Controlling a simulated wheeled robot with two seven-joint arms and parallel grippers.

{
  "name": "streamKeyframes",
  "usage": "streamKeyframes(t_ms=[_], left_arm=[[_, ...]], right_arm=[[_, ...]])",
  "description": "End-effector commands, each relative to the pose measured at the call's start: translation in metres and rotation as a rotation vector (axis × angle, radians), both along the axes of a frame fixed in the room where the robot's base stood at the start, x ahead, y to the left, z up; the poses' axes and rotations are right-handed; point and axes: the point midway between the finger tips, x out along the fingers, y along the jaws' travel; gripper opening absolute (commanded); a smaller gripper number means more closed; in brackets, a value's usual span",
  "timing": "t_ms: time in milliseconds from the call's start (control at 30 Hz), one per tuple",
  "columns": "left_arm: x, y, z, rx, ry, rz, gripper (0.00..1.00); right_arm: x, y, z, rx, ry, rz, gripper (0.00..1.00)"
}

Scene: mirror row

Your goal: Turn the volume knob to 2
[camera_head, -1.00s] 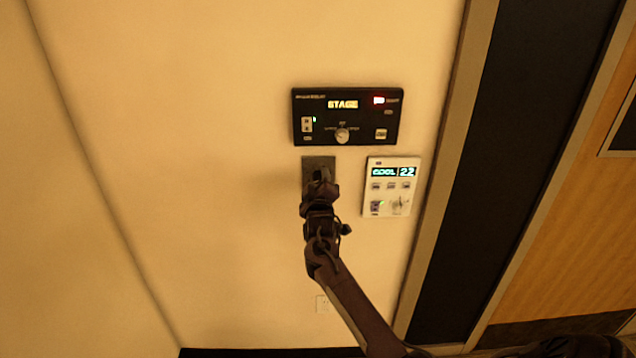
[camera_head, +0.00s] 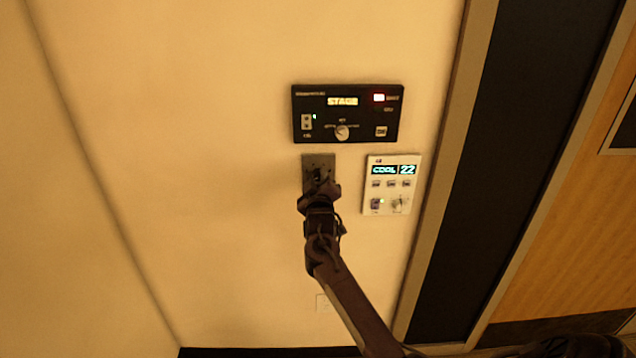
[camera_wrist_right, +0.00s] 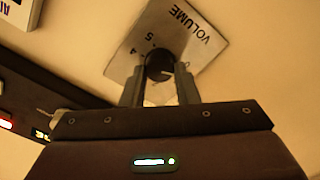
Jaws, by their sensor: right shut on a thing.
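The volume plate (camera_head: 311,162) is a small grey plate on the wall, below the black panel. In the right wrist view the same plate (camera_wrist_right: 198,28) reads "VOLUME", with the marks 4 and 5 visible. The dark round volume knob (camera_wrist_right: 160,64) sits on it. My right gripper (camera_wrist_right: 161,76) is shut on the knob, one finger on each side. It also shows in the head view (camera_head: 320,181), covering the lower part of the plate. The knob's pointer and the other marks are hidden or too dark to read. My left gripper is not in view.
A black panel (camera_head: 364,106) reading "STAGE", with a knob and switches, is just above the plate. A white thermostat (camera_head: 374,211) reading "COOL 22" is close on the right. The wall on the left is clear.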

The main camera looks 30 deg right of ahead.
Motion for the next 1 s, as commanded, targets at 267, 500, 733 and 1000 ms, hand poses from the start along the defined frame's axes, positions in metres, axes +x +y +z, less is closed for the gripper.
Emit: streamKeyframes(t_ms=[267, 500, 733, 1000], left_arm=[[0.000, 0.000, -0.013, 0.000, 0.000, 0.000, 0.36], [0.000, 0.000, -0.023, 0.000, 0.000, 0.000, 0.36], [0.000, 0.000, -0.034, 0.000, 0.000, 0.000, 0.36], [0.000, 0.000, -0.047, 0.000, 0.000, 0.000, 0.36]], right_arm=[[0.000, 0.000, -0.002, 0.218, -0.134, 0.000, 0.05], [-0.001, -0.001, -0.001, 0.413, -0.253, 0.000, 0.05], [-0.001, -0.002, -0.002, 0.600, -0.367, 0.000, 0.05], [-0.002, -0.002, -0.002, 0.820, -0.502, 0.000, 0.05]])
